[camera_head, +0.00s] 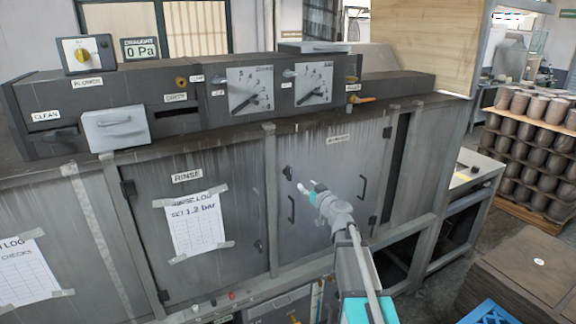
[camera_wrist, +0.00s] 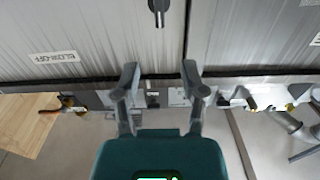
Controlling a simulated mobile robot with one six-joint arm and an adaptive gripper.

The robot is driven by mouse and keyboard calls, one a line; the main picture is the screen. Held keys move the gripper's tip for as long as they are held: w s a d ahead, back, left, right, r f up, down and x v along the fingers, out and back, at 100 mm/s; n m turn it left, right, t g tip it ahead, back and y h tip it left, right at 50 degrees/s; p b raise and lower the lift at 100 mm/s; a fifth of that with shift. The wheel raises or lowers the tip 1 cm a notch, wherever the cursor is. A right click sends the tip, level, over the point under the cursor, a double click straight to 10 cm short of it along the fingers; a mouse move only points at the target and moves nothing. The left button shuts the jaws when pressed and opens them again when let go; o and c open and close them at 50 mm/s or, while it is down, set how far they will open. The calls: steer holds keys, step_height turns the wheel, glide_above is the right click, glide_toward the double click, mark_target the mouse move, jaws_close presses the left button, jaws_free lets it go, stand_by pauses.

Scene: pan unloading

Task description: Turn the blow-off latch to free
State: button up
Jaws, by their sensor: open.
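The blow-off latch (camera_head: 288,172) is a small dark knob at the upper left of the grey blow-off door (camera_head: 345,165). In the wrist view the latch (camera_wrist: 158,10) shows at the top edge, partly cut off, with its lighter bar pointing down the picture, toward the machine's top. My gripper (camera_head: 309,187) is in front of the blow-off door, just right of and below the latch in the head view. In the wrist view my gripper (camera_wrist: 160,73) has its fingers apart with nothing between them. The latch lies beyond the fingertips, apart from them.
Dark bar handles (camera_head: 291,208) (camera_head: 363,187) are on the blow-off door. The rinse door (camera_head: 200,220) with a taped log sheet is to its left. A control box with dials (camera_head: 250,92) runs along the top. Brown stacked pans (camera_head: 530,130) stand at right.

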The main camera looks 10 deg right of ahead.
mark_target(290, 170)
stand_by(0.4)
steer(key=x, duration=1.4)
steer(key=shift+s, duration=0.1)
jaws_close()
steer(key=shift+a, duration=0.15)
steer(key=shift+s, duration=0.2)
